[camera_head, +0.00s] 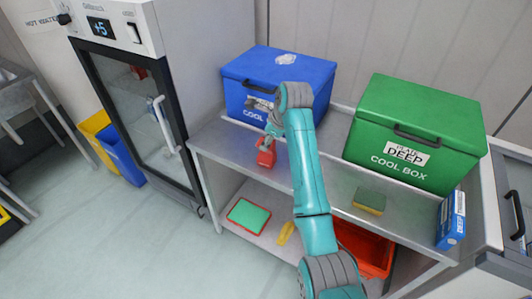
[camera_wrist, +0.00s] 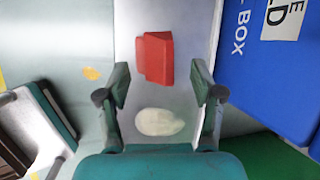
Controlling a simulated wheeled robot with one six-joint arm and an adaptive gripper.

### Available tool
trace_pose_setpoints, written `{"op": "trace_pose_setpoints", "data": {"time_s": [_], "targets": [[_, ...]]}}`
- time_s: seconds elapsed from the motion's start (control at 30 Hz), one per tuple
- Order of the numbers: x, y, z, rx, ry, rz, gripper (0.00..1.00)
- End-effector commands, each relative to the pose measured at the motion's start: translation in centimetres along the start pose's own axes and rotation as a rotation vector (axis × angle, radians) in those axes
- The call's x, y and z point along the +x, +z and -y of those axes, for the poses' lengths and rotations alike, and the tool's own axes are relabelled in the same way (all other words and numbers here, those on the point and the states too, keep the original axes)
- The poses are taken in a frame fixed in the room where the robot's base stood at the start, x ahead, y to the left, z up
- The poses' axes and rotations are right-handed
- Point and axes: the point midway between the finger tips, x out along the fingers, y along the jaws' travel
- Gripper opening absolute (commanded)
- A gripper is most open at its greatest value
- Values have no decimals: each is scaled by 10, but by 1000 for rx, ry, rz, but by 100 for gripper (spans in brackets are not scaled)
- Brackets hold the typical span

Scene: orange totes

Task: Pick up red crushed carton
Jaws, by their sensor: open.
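The red crushed carton (camera_head: 266,157) sits on the steel table top, in front of the blue cool box. In the wrist view the carton (camera_wrist: 155,57) lies ahead of the fingertips, roughly centred between them. My gripper (camera_head: 268,143) is just above and beside the carton in the head view, which partly hides the contact area. In the wrist view my gripper (camera_wrist: 160,88) is open, with its two fingers wide apart and nothing held. The carton looks tilted and slightly crumpled.
The blue cool box (camera_head: 240,72) stands right behind the carton. A green cool box (camera_head: 440,112), a sponge (camera_head: 370,200) and a blue packet (camera_head: 451,220) are further right. The lower shelf holds a red-and-green item (camera_head: 248,215). A pale oval patch (camera_wrist: 160,121) shows between my fingers.

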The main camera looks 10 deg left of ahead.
Motion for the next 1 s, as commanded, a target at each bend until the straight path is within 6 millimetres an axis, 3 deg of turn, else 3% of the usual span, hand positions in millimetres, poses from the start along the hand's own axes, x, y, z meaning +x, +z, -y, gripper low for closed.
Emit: {"op": "trace_pose_setpoints", "data": {"time_s": [0.17,0.5,0.8,1.0], "targets": [[11,1,-1,-1,0,0,66],[53,2,-2,-1,1,-1,66],[56,3,-2,-1,-2,1,66],[56,3,-2,-1,-1,1,16]]}}
